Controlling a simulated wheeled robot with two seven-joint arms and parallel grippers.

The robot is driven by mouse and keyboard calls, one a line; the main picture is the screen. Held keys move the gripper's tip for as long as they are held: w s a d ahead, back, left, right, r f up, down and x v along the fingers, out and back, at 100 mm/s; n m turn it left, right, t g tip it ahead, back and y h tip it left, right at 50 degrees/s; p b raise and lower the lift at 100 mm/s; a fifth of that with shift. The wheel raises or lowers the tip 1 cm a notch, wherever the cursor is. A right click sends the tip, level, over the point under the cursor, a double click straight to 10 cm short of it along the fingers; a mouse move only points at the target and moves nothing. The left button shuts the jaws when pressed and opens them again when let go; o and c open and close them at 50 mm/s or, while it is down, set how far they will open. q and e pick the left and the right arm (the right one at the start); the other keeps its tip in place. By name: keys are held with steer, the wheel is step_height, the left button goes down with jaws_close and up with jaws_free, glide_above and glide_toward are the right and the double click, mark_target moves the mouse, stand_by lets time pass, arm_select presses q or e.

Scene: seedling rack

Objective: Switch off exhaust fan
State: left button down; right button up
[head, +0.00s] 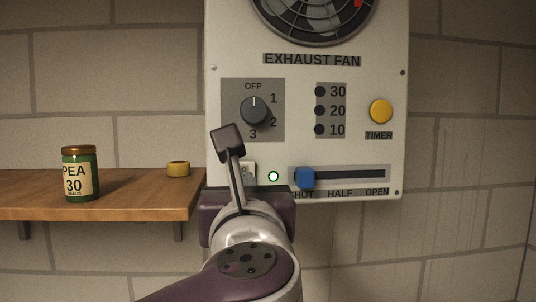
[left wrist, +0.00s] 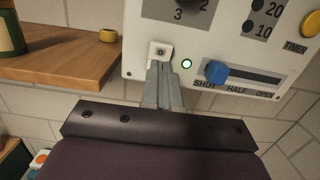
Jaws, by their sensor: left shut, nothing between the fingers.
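The exhaust fan (head: 314,12) is behind a round grille at the panel's top; one picture cannot tell whether it turns. The dark rotary knob (head: 254,110) has its white mark pointing up at OFF. A green light (head: 273,176) is lit; it also shows in the left wrist view (left wrist: 186,63). Left of it is a small pale plate with a dark round centre (left wrist: 160,51). My left gripper (left wrist: 158,68) is shut and empty, its fingertips just below or at this plate; touching cannot be told. My right gripper is out of view.
The blue slider (head: 305,178) stands at SHUT, close right of my left gripper. A yellow TIMER button (head: 381,111) and dark timer lights (head: 320,110) sit higher. A wooden shelf (head: 130,208) at left holds a green seed jar (head: 80,174) and a yellow ring-like object (head: 178,169).

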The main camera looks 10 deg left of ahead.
mark_target(245, 168)
arm_select(q)
steer(key=p+x, duration=0.2)
steer(key=x, duration=0.2)
steer(key=shift+w+d, duration=0.1)
steer(key=shift+w, duration=0.2)
